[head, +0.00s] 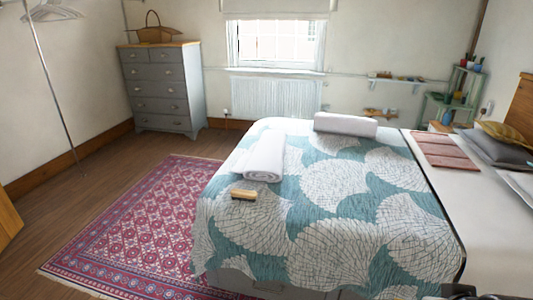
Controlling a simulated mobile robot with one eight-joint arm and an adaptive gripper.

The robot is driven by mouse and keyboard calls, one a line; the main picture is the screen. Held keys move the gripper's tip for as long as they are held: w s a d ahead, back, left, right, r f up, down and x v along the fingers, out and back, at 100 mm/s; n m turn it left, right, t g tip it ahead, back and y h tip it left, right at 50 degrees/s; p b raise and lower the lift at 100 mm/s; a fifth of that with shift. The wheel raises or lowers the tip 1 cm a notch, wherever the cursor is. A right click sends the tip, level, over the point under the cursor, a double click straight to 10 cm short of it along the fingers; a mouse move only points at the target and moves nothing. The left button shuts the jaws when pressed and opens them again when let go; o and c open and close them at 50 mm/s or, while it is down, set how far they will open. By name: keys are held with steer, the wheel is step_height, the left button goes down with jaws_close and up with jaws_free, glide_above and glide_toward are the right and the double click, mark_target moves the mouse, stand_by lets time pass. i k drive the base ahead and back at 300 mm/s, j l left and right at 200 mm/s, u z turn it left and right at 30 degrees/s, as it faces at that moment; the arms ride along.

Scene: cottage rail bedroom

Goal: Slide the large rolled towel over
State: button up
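Two white rolled towels lie on the bed, which has a teal and white fan-patterned cover (330,215). One rolled towel (264,160) lies near the bed's left edge, its rolled end facing me. The other rolled towel (345,125) lies crosswise near the far edge, by the window. They are apart. Both look similar in size, and I cannot tell for sure which is larger. Dark parts, perhaps of my gripper (462,291), show at the bottom right edge, far from both towels. Its fingers cannot be made out.
A wooden brush-like block (243,194) lies just in front of the left towel. Folded pink cloth (445,150) and pillows (492,147) lie at the right. A red rug (130,225) covers the floor left of the bed. A grey dresser (160,90) stands behind.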

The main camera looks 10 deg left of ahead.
mark_target(265, 162)
steer(key=i+j+u, duration=0.25)
steer(key=j+u, duration=0.2)
steer(key=i+j+u, duration=0.25)
steer(key=u, duration=0.2)
steer(key=i+j+u, duration=0.3)
steer(key=u, duration=0.15)
steer(key=i+u, duration=0.9)
steer(key=i+z, duration=0.2)
steer(key=i, duration=0.3)
steer(key=i+j+z, duration=0.2)
steer(key=i, duration=0.3)
steer(key=i+j+z, duration=0.25)
steer(key=i, duration=0.25)
steer(key=i+j+z, duration=0.2)
steer(key=i, duration=0.25)
steer(key=i+l+z, duration=0.15)
steer(key=z, duration=0.3)
steer(key=i+z, duration=0.2)
steer(key=z, duration=0.2)
steer(key=i+z, duration=0.2)
steer(key=z, duration=0.25)
steer(key=i+z, duration=0.25)
steer(key=z, duration=0.2)
steer(key=i+j+z, duration=0.15)
steer(key=z, duration=0.25)
steer(key=i+j+z, duration=0.15)
steer(key=z, duration=0.3)
steer(key=i+z, duration=0.35)
steer(key=i+j+z, duration=0.1)
steer(key=z, duration=0.25)
